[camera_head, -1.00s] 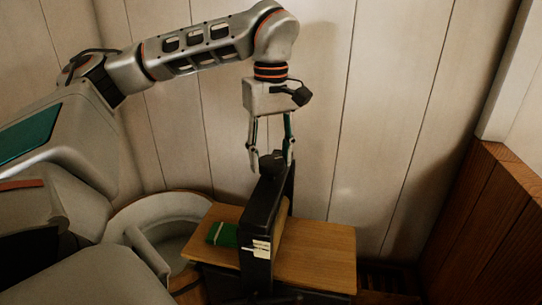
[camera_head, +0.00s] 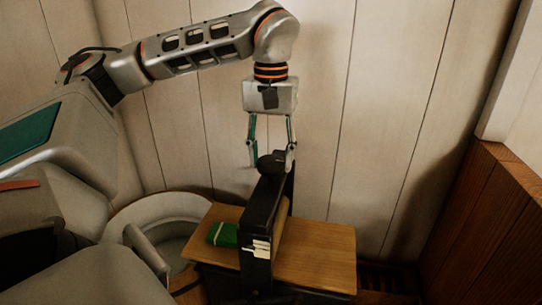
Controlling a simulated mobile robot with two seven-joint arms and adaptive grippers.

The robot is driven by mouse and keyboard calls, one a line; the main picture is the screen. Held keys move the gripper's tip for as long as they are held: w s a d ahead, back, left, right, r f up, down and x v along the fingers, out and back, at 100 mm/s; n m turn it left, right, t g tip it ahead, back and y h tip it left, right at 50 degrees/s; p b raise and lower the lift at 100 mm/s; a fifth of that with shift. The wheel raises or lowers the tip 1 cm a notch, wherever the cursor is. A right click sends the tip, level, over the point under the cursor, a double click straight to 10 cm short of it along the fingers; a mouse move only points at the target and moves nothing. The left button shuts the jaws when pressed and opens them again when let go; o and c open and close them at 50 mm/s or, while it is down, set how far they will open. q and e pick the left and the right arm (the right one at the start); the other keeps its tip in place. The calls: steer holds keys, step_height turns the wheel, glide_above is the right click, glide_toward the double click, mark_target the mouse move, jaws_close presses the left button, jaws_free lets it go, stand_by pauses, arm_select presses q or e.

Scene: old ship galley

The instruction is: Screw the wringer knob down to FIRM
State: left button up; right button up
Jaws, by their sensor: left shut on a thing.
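The wringer (camera_head: 262,216) is a dark upright frame standing across a wooden board. Its black knob (camera_head: 270,164) sits on top of the frame. My left gripper (camera_head: 271,166) points straight down from above, with one finger on each side of the knob, shut on it. A pale scale with marks (camera_head: 261,248) is on the near face of the frame; its lettering is too small to read. My right gripper is not in view.
A green folded cloth (camera_head: 222,234) lies on the wooden board (camera_head: 318,255) left of the frame. A round grey tub (camera_head: 170,219) stands at the left. A plank wall (camera_head: 385,110) is close behind, and a wooden panel (camera_head: 480,225) stands at the right.

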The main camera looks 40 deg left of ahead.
mark_target(271, 160)
arm_select(q)
steer(key=shift+r, duration=0.1)
stand_by(0.3)
steer(key=o, duration=1.1)
step_height(271, 160, up, 12)
steer(key=shift+s, duration=0.1)
stand_by(0.4)
